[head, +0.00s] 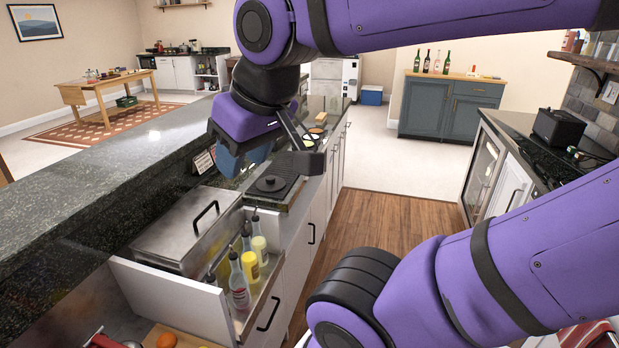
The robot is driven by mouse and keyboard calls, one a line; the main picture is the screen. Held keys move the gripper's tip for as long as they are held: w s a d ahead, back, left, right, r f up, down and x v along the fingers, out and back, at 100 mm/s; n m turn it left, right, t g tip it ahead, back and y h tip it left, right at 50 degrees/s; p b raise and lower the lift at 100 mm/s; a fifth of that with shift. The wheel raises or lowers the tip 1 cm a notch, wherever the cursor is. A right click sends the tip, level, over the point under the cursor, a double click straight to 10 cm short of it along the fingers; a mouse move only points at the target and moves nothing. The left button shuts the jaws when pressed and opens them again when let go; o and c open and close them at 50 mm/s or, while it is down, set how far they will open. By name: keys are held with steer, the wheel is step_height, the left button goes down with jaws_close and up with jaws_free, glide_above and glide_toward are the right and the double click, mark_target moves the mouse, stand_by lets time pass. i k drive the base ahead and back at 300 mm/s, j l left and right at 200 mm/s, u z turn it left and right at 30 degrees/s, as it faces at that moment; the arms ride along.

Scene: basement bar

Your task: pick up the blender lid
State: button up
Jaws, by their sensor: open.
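A dark round disc with a raised knob (272,183), which looks like the blender lid, lies on a dark square mat or tray (288,190) on the counter below my gripper. My gripper (296,152) hangs above and slightly beyond it in the picture, apart from it, open and with nothing seen between its fingers. One dark finger shows clearly; the other is mostly hidden. A blue shape (238,158) shows just under the purple gripper body; I cannot tell what it is.
A raised dark stone bar top (90,190) runs along the left. Below it are a steel lidded bin (185,232) and an open drawer (165,290) with several bottles. Small items (312,133) stand farther along the counter. The wooden floor (370,225) to the right is clear.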

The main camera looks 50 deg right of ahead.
mark_target(270, 184)
steer(key=z, duration=1.1)
steer(key=i+l+u, duration=0.15)
steer(key=i+l, duration=1.4)
steer(key=i, duration=0.1)
